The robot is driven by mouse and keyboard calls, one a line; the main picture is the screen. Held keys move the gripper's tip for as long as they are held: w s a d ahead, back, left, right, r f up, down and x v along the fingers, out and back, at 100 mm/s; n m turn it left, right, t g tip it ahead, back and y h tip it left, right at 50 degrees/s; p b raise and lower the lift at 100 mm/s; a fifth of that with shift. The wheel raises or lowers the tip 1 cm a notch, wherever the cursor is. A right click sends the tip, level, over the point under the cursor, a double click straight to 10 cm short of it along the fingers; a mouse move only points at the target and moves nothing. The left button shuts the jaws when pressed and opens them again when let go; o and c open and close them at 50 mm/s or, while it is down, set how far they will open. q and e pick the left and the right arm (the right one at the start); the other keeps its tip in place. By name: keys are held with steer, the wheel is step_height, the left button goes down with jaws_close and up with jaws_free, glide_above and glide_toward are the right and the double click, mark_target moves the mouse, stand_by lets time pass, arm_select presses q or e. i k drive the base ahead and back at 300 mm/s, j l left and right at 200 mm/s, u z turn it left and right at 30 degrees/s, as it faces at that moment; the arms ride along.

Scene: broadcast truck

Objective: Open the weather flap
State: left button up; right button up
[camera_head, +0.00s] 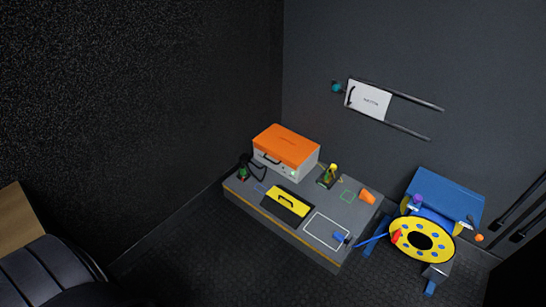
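No label that I can read says which part is the weather flap. A yellow panel with a dark handle (290,201) lies shut on the top of a low grey bench (243,204). A white panel (378,101) with a dark handle at its left sits on the back wall between two dark rails (416,102) that run to the right. Its lettering is too small to read. An orange lid (287,145) lies closed on a white case (297,168) at the bench's back left. Neither of my grippers is in view.
A blue stand with a yellow reel (421,240) is right of the bench. A blue cable runs between them. Small connectors and an orange piece (367,196) are on the bench. Dark rods (518,211) stand at the right edge. The floor (190,262) before the bench looks clear.

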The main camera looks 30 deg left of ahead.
mark_target(291, 148)
steer(key=i+j+u, duration=0.15)
steer(key=i+j, duration=0.6)
steer(key=j, duration=0.1)
